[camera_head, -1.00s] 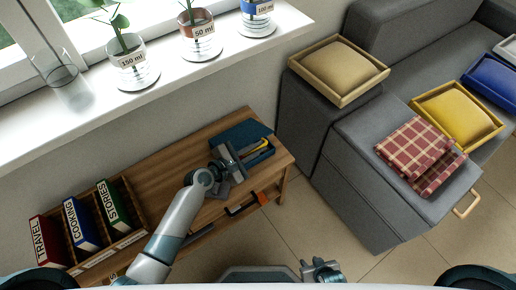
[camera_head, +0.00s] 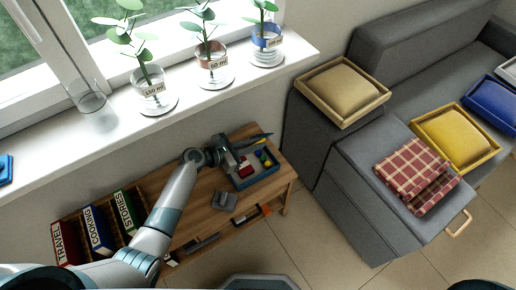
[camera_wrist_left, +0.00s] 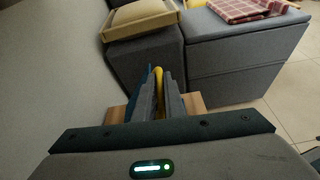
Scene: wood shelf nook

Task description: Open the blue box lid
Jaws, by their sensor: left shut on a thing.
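The blue box (camera_head: 262,179) stands on the right end of the wooden bench, with its inside showing in the head view. Its blue lid (camera_head: 256,137) is raised at the back of the box and seen nearly edge-on. My left gripper (camera_head: 230,153) is at the left side of the lid. In the left wrist view, the gripper (camera_wrist_left: 158,98) is shut on the yellow lid handle (camera_wrist_left: 158,82), with a blue strip of lid (camera_wrist_left: 149,80) beside it. Red, yellow and green items lie in the box. My right gripper is not in view.
A small grey block (camera_head: 225,200) lies on the wooden bench (camera_head: 205,186), left of the box. A rack of labelled books (camera_head: 97,230) stands at the bench's left end. The windowsill with plant jars (camera_head: 153,97) is behind, and the grey sofa (camera_head: 360,190) is to the right.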

